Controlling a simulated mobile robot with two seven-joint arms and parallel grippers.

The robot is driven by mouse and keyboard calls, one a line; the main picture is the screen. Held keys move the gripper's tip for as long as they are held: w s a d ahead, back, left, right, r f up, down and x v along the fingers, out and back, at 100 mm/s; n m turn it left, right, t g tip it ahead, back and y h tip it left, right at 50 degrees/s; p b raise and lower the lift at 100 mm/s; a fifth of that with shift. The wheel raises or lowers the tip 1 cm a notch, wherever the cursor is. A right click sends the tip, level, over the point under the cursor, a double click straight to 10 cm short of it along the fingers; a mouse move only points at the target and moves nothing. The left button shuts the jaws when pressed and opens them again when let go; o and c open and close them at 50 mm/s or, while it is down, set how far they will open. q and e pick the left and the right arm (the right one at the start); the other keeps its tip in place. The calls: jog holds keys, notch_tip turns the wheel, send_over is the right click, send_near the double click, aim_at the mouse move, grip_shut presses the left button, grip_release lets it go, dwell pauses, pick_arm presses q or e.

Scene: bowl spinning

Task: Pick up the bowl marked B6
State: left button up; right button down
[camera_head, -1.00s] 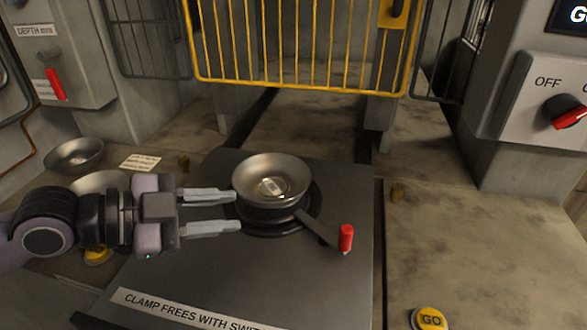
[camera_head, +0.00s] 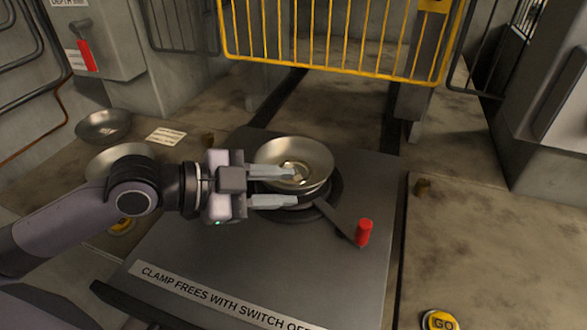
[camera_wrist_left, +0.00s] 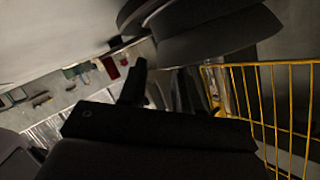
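A metal bowl (camera_head: 310,155) sits on a round dark holder (camera_head: 325,205) in the middle of the grey plate in the head view. A pale label lies inside it; its marking is unreadable and partly covered by a finger. My left gripper (camera_head: 296,187) reaches in from the left with its fingers apart. The upper finger overlaps the bowl's inside in the picture, the lower one its lower front side. I cannot tell whether they touch it. Two more bowls stand at the left, a far one (camera_head: 103,124) and a nearer one (camera_head: 112,158) partly behind my arm. My right gripper is out of view.
A bar with a red handle (camera_head: 364,232) runs from the holder. A yellow barred guard (camera_head: 340,40) hangs behind. A yellow GO button (camera_head: 440,321) is at the lower right. The plate's front strip (camera_head: 215,300) reads "CLAMP FREES WITH SWITCH". The right-hand surface is mostly clear.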

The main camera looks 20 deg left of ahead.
pick_arm(q)
jog(key=shift+x, duration=1.35)
grip_shut()
